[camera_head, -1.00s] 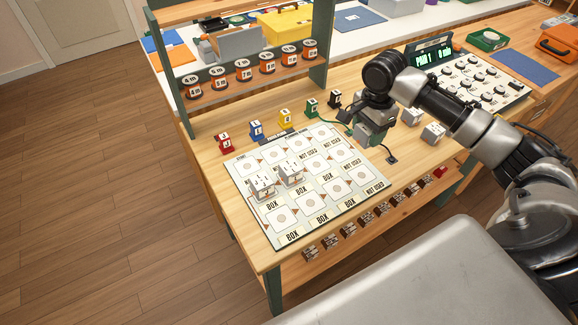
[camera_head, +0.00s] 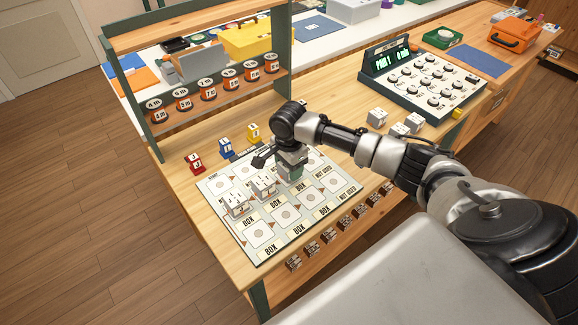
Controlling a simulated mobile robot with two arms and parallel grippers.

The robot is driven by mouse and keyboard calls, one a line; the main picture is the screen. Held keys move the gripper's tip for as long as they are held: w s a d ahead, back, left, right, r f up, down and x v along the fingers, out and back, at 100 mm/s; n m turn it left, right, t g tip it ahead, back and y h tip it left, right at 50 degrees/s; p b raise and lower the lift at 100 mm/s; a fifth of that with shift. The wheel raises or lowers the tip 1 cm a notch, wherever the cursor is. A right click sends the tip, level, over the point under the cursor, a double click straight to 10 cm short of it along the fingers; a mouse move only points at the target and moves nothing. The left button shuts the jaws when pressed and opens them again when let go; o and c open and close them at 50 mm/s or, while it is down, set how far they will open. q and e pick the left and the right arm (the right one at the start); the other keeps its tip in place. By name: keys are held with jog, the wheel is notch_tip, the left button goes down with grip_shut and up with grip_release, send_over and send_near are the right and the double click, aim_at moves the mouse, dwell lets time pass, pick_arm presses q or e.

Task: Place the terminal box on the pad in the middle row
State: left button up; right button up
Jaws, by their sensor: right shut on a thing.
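The board (camera_head: 258,262) lies on the wooden bench, with rows of square pads marked with circles. Two white terminal boxes stand side by side on its left part, one at the left edge (camera_head: 237,206) and one beside it (camera_head: 263,185). My right gripper (camera_head: 291,173) is just right of the second box, low over the middle of the board. It is shut on a terminal box, which is mostly hidden by the gripper. I cannot tell whether the held box touches the pad. My left gripper is not in view.
Red (camera_head: 194,163), blue (camera_head: 227,148) and yellow (camera_head: 253,132) blocks stand behind the board. Spare white boxes (camera_head: 377,117) stand to the right, before the dial console (camera_head: 425,83). A shelf rack (camera_head: 215,97) holds orange spools.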

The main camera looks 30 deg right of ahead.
jog(key=shift+f, duration=0.25)
jog(key=shift+f, duration=0.1)
jog(key=o, duration=0.9)
jog(key=shift+o, duration=0.2)
notch_tip(320, 180, up, 12)
